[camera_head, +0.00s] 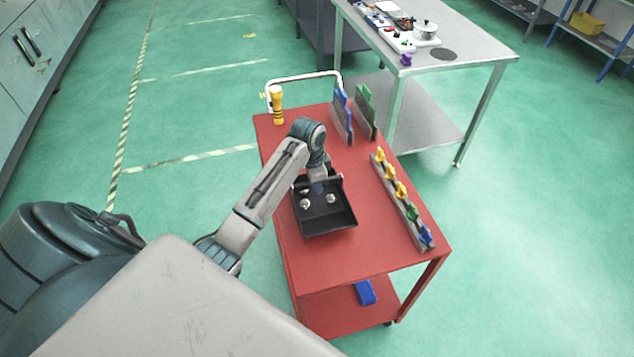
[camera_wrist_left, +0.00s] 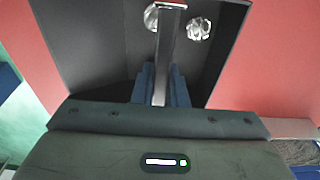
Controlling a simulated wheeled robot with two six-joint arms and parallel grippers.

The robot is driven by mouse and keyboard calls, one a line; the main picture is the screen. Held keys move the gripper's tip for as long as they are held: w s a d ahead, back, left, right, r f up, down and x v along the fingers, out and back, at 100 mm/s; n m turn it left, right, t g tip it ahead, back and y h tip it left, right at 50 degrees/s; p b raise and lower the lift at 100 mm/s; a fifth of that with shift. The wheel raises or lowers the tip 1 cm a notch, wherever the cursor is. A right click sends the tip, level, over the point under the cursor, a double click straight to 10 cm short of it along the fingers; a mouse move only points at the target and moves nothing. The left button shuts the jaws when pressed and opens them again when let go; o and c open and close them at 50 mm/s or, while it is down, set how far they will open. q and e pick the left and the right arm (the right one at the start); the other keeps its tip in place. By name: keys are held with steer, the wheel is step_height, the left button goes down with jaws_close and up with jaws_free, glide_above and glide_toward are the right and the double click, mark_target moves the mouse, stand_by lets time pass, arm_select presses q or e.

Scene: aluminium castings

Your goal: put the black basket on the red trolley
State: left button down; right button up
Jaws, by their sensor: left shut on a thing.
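The black basket (camera_head: 327,222) is over the middle of the red trolley's top (camera_head: 375,255), in the head view. A few small silvery castings lie inside it. My left gripper (camera_head: 318,184) is at the basket's far side, shut on its handle. In the left wrist view the gripper (camera_wrist_left: 160,88) closes on a bar that runs across the basket (camera_wrist_left: 100,50), with shiny castings beyond it. I cannot tell whether the basket's base touches the trolley top. My right gripper is not in view.
On the trolley stand a yellow object (camera_head: 277,105), blue and green upright panels (camera_head: 366,110) and a rack of coloured pieces (camera_head: 402,197) along the right edge. A blue item (camera_head: 365,292) lies on the lower shelf. A metal table (camera_head: 470,55) stands behind.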

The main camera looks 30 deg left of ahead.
arm_select(q)
steer(key=c, duration=1.5)
jaws_free()
steer(key=shift+o, duration=0.2)
steer(key=r, duration=0.2)
steer(key=r+b, duration=0.1)
steer(key=r, duration=0.1)
steer(key=r+b, duration=0.1)
steer(key=r, duration=0.1)
steer(key=shift+s+a+r, duration=0.25)
steer(key=shift+s+a, duration=0.05)
steer(key=shift+a, duration=0.05)
step_height(320, 180, up, 4)
steer(key=shift+s+a+r+p, duration=0.1)
steer(key=shift+s+p, duration=0.05)
steer(key=shift+p, duration=0.9)
steer(key=shift+s+r+p, duration=0.15)
steer(key=shift+r+p, duration=0.55)
steer(key=shift+f, duration=0.1)
